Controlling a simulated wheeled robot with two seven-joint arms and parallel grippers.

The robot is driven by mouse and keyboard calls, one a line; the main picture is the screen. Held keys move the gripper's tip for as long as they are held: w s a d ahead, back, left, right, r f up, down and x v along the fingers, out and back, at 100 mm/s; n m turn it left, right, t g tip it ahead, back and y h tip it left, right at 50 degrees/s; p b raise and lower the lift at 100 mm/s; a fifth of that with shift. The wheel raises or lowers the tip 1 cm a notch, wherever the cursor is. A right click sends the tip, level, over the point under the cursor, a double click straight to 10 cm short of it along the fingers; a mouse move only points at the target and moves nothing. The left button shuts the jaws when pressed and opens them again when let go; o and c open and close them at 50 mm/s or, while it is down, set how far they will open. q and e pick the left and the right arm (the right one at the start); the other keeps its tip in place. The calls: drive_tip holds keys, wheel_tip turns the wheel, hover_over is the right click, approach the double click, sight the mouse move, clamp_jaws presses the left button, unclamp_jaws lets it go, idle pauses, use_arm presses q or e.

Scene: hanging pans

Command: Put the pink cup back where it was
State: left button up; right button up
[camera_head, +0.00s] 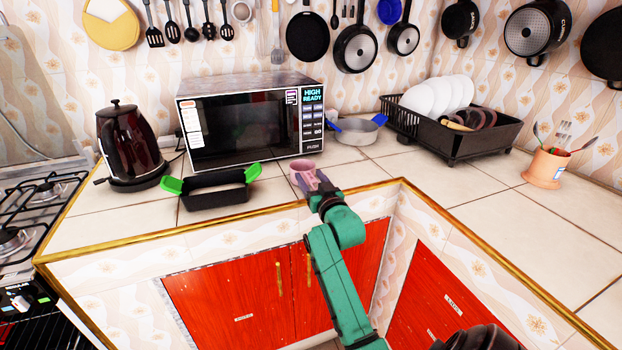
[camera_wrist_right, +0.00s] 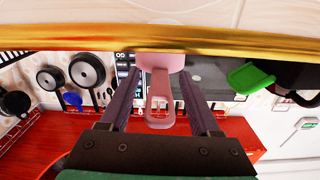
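The pink cup (camera_head: 303,172) is at the counter's front edge, in front of the microwave. The fingertips are close to the cup's sides; contact cannot be made out. My left gripper is not in view.
A microwave (camera_head: 250,122) stands behind the cup. A black pan with green handles (camera_head: 215,195) is to the left, beside a dark red kettle (camera_head: 131,145). A grey pan with blue handles (camera_head: 355,132) and a dish rack (camera_head: 455,140) are to the right. The right counter is largely clear.

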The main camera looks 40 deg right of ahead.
drive_tip(key=shift+r, duration=0.1)
drive_tip(key=shift+s, duration=0.15)
drive_tip(key=v, duration=1.2)
drive_tip(key=w+a+f+n+g+y, duration=0.1)
drive_tip(key=w+a+f+y, duration=0.1)
drive_tip(key=a+f, duration=0.35)
drive_tip(key=w+a+f+n+g+y, duration=0.1)
drive_tip(key=w+a+f+y, duration=0.15)
drive_tip(key=f, duration=0.65)
drive_tip(key=s+a+f+n+g+y, duration=0.1)
drive_tip(key=s+a+f+g, duration=0.15)
drive_tip(key=f, duration=0.75)
drive_tip(key=s+a+f+n+g+y, duration=0.1)
drive_tip(key=a+f+g, duration=0.15)
drive_tip(key=f, duration=0.75)
drive_tip(key=s+a+f+n+g, duration=0.2)
drive_tip(key=s+f+g, duration=0.2)
drive_tip(key=s+f, duration=1.1)
drive_tip(key=s+f+g, duration=0.1)
drive_tip(key=s+f, duration=0.2)
drive_tip(key=s, duration=0.3)
drive_tip(key=s+f+g, duration=0.2)
drive_tip(key=s+f, duration=0.2)
drive_tip(key=s, duration=0.3)
drive_tip(key=s+d+f+g, duration=0.1)
drive_tip(key=s+f+g, duration=0.1)
drive_tip(key=s+f, duration=0.2)
drive_tip(key=s, duration=0.3)
drive_tip(key=shift+n+b, duration=0.35)
drive_tip(key=shift+n, duration=0.05)
